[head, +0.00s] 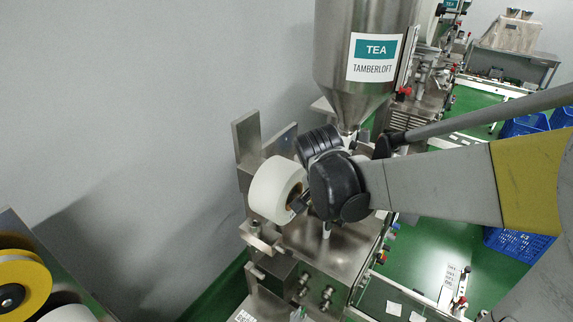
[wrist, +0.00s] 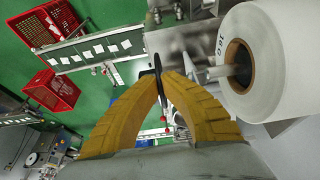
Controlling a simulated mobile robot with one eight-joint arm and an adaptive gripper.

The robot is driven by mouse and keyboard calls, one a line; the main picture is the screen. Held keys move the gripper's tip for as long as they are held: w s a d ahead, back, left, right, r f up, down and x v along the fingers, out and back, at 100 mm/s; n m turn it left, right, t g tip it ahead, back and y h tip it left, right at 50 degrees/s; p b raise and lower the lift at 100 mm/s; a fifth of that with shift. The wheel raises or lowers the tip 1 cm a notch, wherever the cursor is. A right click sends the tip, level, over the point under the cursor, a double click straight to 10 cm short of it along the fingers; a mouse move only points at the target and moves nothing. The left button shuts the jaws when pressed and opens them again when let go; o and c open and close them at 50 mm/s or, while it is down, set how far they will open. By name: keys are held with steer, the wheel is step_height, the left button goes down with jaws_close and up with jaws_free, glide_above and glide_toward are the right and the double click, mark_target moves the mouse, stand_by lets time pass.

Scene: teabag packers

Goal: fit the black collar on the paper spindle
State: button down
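The black collar (wrist: 157,62) shows as a thin dark shape, nearly edge-on, between my yellow fingertips in the wrist view. My gripper (wrist: 158,76) is shut on it. The white paper roll (wrist: 268,62) is at the right of the wrist view, with a brown core. The grey metal spindle (wrist: 217,72) sticks out of the core to the left, toward the collar. The collar appears apart from the spindle, to its left.
The steel hopper (head: 358,45) labelled TEA stands behind my wrist. The steel machine body (head: 330,255) lies below the roll. A yellow reel (head: 22,283) is at the lower left. Red crates (wrist: 50,92) and a conveyor (wrist: 98,47) with white packets are at the left of the wrist view.

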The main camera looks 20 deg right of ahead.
mark_target(308, 201)
steer(key=shift+w+a+b, duration=0.25)
steer(key=shift+w+a, duration=0.3)
steer(key=shift+w, duration=0.25)
steer(key=shift+w+a+b, duration=0.2)
steer(key=shift+w+a, duration=0.3)
steer(key=shift+w, duration=0.25)
steer(key=shift+w+a+b, duration=0.25)
steer(key=shift+w+a, duration=0.3)
steer(key=shift+w, duration=0.25)
steer(key=shift+w+a+b, duration=0.4)
steer(key=shift+w+a, duration=0.05)
steer(key=shift+w, duration=0.25)
steer(key=shift+w+a+b, duration=0.35)
steer(key=shift+w+a, duration=0.1)
steer(key=shift+w, duration=0.25)
stand_by(0.6)
steer(key=shift+s, duration=0.1)
steer(key=shift+s+d, duration=0.7)
steer(key=shift+s, duration=0.2)
steer(key=shift+b, duration=0.3)
stand_by(1.2)
steer(key=shift+w+a, duration=0.6)
steer(key=shift+w, duration=0.3)
